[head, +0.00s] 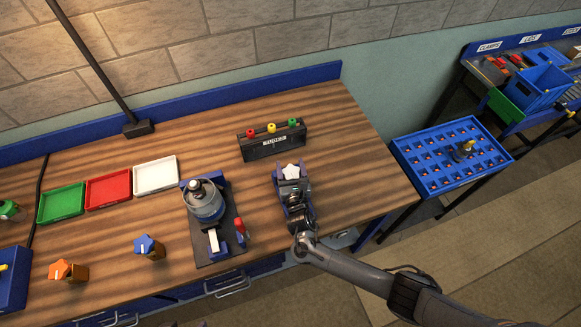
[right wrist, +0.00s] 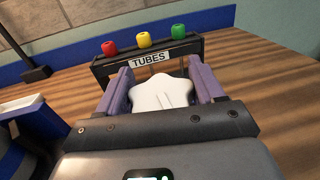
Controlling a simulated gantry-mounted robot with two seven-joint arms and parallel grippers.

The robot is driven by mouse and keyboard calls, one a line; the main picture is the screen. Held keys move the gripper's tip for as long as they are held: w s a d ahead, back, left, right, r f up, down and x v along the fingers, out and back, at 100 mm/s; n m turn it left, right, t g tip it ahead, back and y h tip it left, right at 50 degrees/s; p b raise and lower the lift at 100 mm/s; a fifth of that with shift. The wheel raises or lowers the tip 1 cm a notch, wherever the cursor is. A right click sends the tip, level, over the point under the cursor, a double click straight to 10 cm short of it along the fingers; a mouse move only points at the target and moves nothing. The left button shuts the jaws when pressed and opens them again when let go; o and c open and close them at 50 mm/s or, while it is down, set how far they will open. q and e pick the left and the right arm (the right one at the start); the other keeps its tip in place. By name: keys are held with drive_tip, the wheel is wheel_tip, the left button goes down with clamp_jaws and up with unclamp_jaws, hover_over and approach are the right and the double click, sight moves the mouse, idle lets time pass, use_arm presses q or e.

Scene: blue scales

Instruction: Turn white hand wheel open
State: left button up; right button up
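The white star-shaped hand wheel (head: 291,171) is on the right half of the wooden bench, just in front of the tubes rack. My right gripper (head: 292,182) reaches it from the front. In the right wrist view the wheel (right wrist: 161,94) sits between the two purple fingers (right wrist: 162,85), with little or no visible gap on either side. I cannot tell whether the fingers press on it. The wheel's stem and base are hidden behind my gripper. My left gripper is not in view.
The tubes rack (head: 273,141) with red, yellow and green caps stands behind the wheel. A blue-grey device on a dark plate (head: 217,241) is to the left. Orange (head: 68,271) and blue (head: 149,247) star knobs are farther left. Bench right of the wheel is clear.

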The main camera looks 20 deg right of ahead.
drive_tip(key=shift+c, duration=1.3)
drive_tip(key=shift+r, duration=0.1)
